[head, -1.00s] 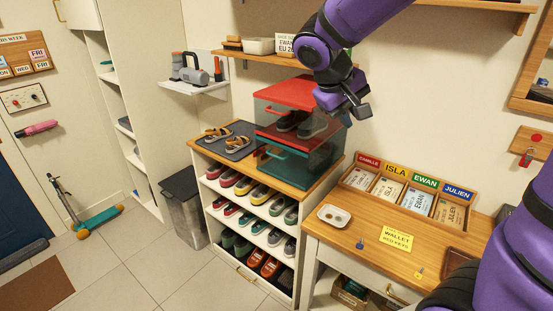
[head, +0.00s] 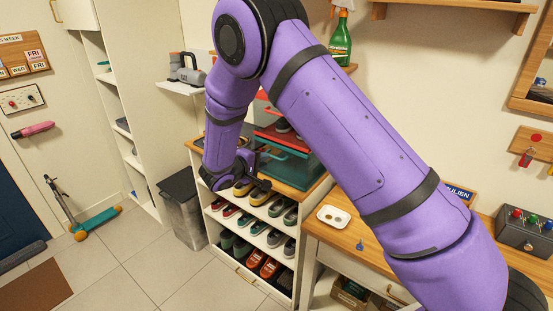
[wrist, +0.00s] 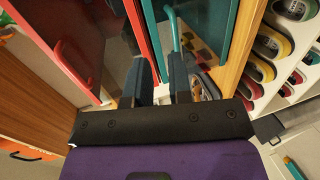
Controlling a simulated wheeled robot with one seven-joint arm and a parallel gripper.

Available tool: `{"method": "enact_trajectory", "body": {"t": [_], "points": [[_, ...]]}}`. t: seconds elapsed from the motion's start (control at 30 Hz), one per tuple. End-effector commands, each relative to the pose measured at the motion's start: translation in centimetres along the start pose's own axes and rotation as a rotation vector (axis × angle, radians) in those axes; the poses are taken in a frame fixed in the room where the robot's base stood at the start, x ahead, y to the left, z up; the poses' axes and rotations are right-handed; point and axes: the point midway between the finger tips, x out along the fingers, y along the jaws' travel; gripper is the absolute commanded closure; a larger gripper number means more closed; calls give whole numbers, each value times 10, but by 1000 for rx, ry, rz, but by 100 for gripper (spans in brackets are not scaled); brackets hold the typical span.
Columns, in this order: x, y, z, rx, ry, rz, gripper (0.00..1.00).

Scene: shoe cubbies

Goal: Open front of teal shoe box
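The teal shoe box (head: 297,172) sits on the wooden top of the shoe rack, under a red-lidded box (head: 280,138). My arm covers part of both in the head view. In the wrist view the teal frame (wrist: 222,28) and its bar handle (wrist: 174,28) show just beyond my fingers. The teal front looks shut. My gripper (wrist: 160,85) is open, its two dark fingers apart with nothing seen between them. The handle's end is near the right finger; I cannot tell whether they touch.
The red box's handle (wrist: 76,66) is left of my fingers in the wrist view. Shoes fill the rack shelves (head: 262,232) below. A grey bin (head: 184,205) stands left of the rack. A desk with a small tray (head: 333,216) is to the right.

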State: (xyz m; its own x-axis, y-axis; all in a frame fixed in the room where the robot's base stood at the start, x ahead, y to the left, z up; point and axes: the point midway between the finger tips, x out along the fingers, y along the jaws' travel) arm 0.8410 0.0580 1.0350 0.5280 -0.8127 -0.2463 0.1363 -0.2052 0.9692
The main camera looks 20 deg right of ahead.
Motion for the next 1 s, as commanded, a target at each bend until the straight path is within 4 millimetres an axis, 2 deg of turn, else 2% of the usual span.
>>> {"method": "enact_trajectory", "body": {"t": [0.03, 0.1, 0.27, 0.37, 0.8, 1.0], "points": [[-1, -10, -5, -9, 18, 13, 80], [-2, -17, -10, -11, 36, 26, 80], [3, -23, -14, -14, 51, 37, 80], [14, -23, -14, -13, 50, 36, 80], [87, -20, -18, -13, 49, 35, 80], [102, -20, -19, -14, 50, 34, 80]]}}
